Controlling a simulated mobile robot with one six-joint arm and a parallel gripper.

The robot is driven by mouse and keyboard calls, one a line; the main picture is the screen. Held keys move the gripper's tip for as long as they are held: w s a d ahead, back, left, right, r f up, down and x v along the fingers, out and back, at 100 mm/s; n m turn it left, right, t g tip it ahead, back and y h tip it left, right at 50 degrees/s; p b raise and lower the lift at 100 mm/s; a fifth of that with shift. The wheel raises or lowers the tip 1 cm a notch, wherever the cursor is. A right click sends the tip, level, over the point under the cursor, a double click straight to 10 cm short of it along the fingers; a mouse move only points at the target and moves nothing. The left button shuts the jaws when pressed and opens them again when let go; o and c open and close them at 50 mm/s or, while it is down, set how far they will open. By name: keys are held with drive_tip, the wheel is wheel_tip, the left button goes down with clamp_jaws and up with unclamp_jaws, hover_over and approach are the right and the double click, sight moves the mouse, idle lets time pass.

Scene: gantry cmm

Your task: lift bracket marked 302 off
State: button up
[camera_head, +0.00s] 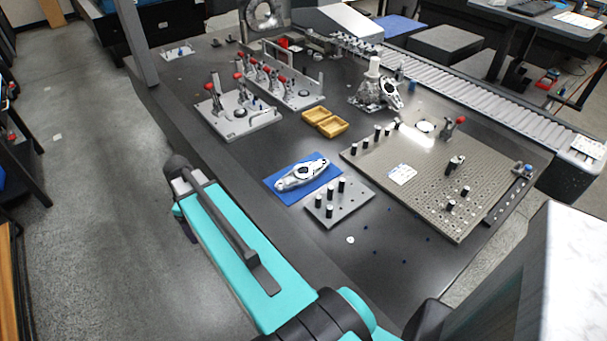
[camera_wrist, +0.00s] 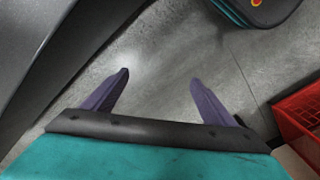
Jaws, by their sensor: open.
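A silver bracket (camera_head: 302,174) with a dark central hole lies on a blue mat (camera_head: 325,182) near the middle of the table in the head view. No number is legible on it, so I cannot tell whether it is marked 302. Another silver cast part (camera_head: 390,93) stands farther back, beside a pale upright cylinder. My gripper (camera_wrist: 158,82) shows in the wrist view with its two purple fingers apart and nothing between them. It is over the grey floor, away from the bracket. In the head view its fingers are not clearly seen.
A small plate with black pins (camera_head: 352,200) sits right beside the mat. A large perforated plate (camera_head: 470,170) fills the right side. The table front is mostly clear. A red crate (camera_wrist: 302,112) is right of my gripper.

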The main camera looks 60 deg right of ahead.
drive_tip(key=s+d+r+n, duration=0.15)
drive_tip(key=d+r, duration=0.25)
drive_tip(key=d, duration=0.6)
wheel_tip(320, 180, up, 14)
drive_tip(key=n, duration=0.8)
hover_over(303, 167)
drive_tip(key=s+a, duration=0.2)
drive_tip(key=shift+w+d+f, duration=0.1)
drive_tip(key=shift+w+d, duration=0.05)
wheel_tip(303, 167, down, 9)
drive_tip(key=p, duration=0.1)
drive_tip(key=shift+r, duration=0.2)
drive_tip(key=shift+f, duration=0.1)
drive_tip(key=shift+w+f+p, duration=0.2)
drive_tip(key=shift+f+p, duration=0.95)
drive_tip(key=shift+f, duration=1.4)
